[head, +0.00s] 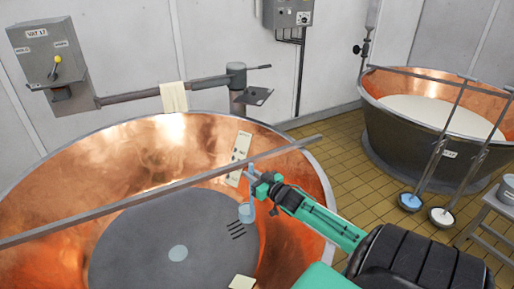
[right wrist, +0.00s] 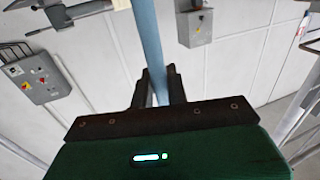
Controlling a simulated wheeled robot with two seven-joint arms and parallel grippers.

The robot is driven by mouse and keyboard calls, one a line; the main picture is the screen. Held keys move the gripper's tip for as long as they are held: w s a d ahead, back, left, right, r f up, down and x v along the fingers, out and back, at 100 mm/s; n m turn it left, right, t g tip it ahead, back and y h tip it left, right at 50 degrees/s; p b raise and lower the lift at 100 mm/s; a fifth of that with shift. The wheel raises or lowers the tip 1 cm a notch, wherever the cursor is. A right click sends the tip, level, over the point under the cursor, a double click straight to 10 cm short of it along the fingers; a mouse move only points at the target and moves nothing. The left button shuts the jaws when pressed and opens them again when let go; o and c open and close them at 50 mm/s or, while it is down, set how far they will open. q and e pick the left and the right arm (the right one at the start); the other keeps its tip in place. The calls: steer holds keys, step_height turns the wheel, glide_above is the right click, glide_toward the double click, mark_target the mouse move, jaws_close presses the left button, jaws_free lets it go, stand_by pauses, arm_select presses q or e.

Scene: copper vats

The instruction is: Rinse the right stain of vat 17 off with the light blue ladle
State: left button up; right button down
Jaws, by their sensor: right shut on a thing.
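Vat 17 (head: 60,165) is the large open copper vat at the left, below a grey box labelled VAT 17 (head: 47,50). My right gripper (head: 260,186) is over its right side, shut on the handle of the light blue ladle (head: 246,213). The ladle hangs upright, its bowl low inside the vat. In the right wrist view the blue handle (right wrist: 150,40) runs between the fingers (right wrist: 156,88). Several short dark streaks (head: 237,231) show just below the bowl; I cannot tell whether they are the stain. My left gripper is not in view.
A grey bar (head: 130,204) crosses over vat 17 beside my gripper. A marked pale strip (head: 240,148) is on the inner wall. A second copper vat (head: 400,140) stands at the right, with blue (head: 410,202) and white (head: 442,216) ladles near it. A stool (head: 490,203) is at the right edge.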

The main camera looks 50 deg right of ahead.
steer(key=d+r, duration=0.3)
steer(key=d, duration=0.1)
steer(key=w+a+f+n+g+h+b, duration=0.1)
steer(key=w+a+f+n+b, duration=0.2)
steer(key=a+f+n+b, duration=0.5)
steer(key=w+a+f+n+g+h+b, duration=0.1)
steer(key=w+a+f+n+b, duration=0.3)
steer(key=a+f, duration=0.85)
steer(key=a+f+n+b, duration=0.2)
steer(key=a+f+b, duration=0.1)
steer(key=f, duration=0.3)
steer(key=a+f+n+h+b, duration=0.1)
steer(key=a+f+n+b, duration=0.1)
steer(key=a+f+b, duration=0.2)
steer(key=shift+w+f+n+g+h+b, duration=0.2)
steer(key=shift+f+n+g+h+b, duration=0.15)
steer(key=shift+f+b, duration=0.6)
steer(key=shift+f, duration=0.15)
stand_by(0.4)
